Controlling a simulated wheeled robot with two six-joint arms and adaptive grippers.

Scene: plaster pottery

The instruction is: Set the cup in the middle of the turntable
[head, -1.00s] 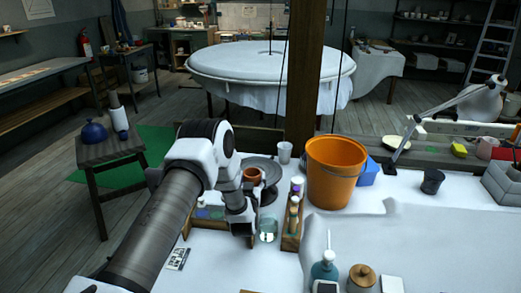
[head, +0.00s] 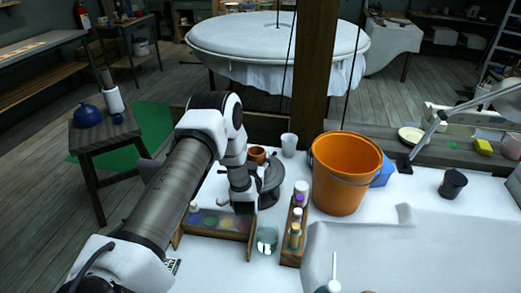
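The small terracotta cup (head: 257,155) shows just beyond my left wrist, near the far left of the turntable. The grey turntable (head: 273,178) is partly hidden behind my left gripper and looks tilted. I cannot tell whether the cup touches it. My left gripper (head: 243,190) is low over the white table at the turntable's near left side. Its fingers are dark and mostly hidden, so I cannot tell whether they are open or hold anything. My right gripper is not in view.
A wooden paint box (head: 215,222) lies beside my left gripper. A glass jar (head: 267,240) and a wooden bottle rack (head: 293,240) stand nearer. A white cup (head: 289,145) and an orange bucket (head: 345,172) stand beyond and right. A black cup (head: 452,184) is farther right.

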